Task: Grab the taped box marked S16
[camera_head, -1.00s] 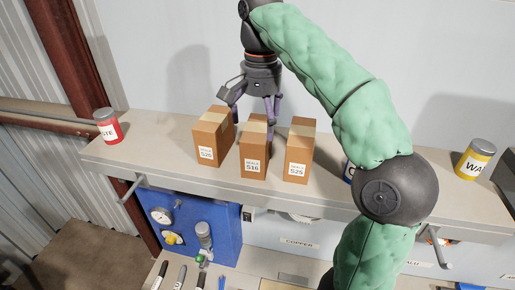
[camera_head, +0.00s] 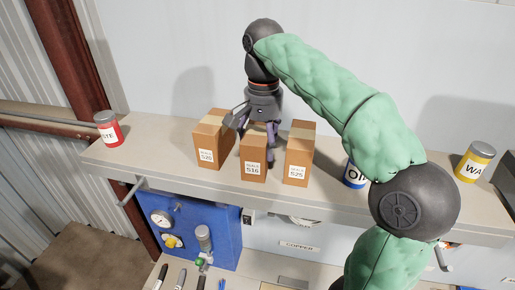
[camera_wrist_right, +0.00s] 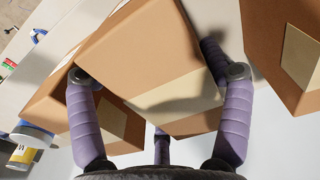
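The taped box marked S16 (camera_head: 254,172) stands upright on the shelf, the middle one of three brown boxes. My right gripper (camera_head: 258,140) reaches down over it from behind. In the right wrist view the box (camera_wrist_right: 135,50) lies between the spread purple fingers of the gripper (camera_wrist_right: 150,68), one on each side. The fingers are open around it; whether they touch it is hard to tell. The box marked S26 (camera_head: 207,155) stands to its left and the box marked S25 (camera_head: 296,169) to its right, with narrow gaps. My left gripper is not in view.
A red can (camera_head: 108,130) stands at the shelf's left end. A blue can (camera_head: 354,175), partly hidden by my right arm, and a yellow can (camera_head: 474,162) stand to the right. The shelf (camera_head: 155,160) is clear between the red can and the boxes.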

